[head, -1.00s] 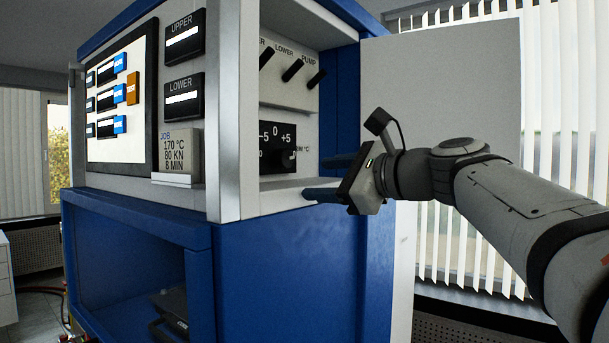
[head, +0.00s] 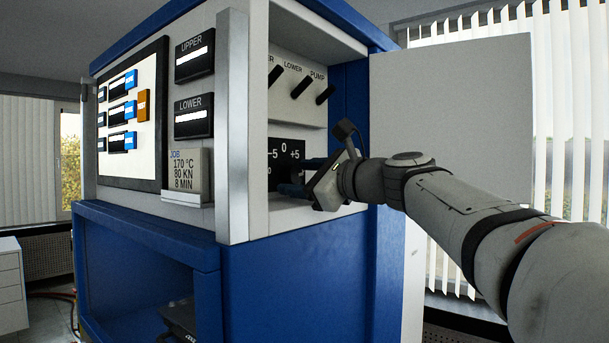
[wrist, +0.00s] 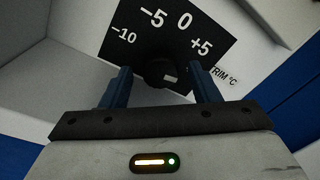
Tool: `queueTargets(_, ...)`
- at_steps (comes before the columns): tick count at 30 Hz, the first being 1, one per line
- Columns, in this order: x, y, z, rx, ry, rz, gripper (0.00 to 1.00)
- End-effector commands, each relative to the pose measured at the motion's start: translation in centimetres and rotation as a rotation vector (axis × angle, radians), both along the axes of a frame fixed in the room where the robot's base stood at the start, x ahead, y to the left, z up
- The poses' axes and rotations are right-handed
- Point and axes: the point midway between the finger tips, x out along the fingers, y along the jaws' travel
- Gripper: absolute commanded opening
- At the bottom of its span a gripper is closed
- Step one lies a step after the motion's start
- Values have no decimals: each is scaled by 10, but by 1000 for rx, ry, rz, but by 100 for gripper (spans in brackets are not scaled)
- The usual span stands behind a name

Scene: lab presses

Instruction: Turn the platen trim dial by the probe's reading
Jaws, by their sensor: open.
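The platen trim dial (wrist: 160,73) is a black knob with a pale mark on its face, on a black scale plate (wrist: 184,43) marked -10, -5, 0 and +5. My gripper (wrist: 161,82) is open, with one blue finger on each side of the dial; I cannot tell whether either touches it. In the head view my gripper (head: 292,176) reaches into the recess in front of the scale plate (head: 286,150) and hides the dial. The probe is not identifiable, and the UPPER (head: 195,58) and LOWER (head: 194,117) displays are too washed out to read.
Several black toggle switches (head: 302,87) sit above the scale plate. A job card (head: 188,176) reads 170 °C, 80 KN, 8 MIN. A pale open door panel (head: 455,130) stands right of the recess, behind my arm. The recess floor lies below my gripper.

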Motion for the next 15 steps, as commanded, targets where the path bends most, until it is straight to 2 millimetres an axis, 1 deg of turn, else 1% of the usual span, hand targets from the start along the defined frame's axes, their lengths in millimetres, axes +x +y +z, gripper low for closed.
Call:
queueTargets(5, 0, 0, 0, 0, 0, 0, 56)
queueTargets(15, 0, -1, 0, 0, 0, -1, 28)
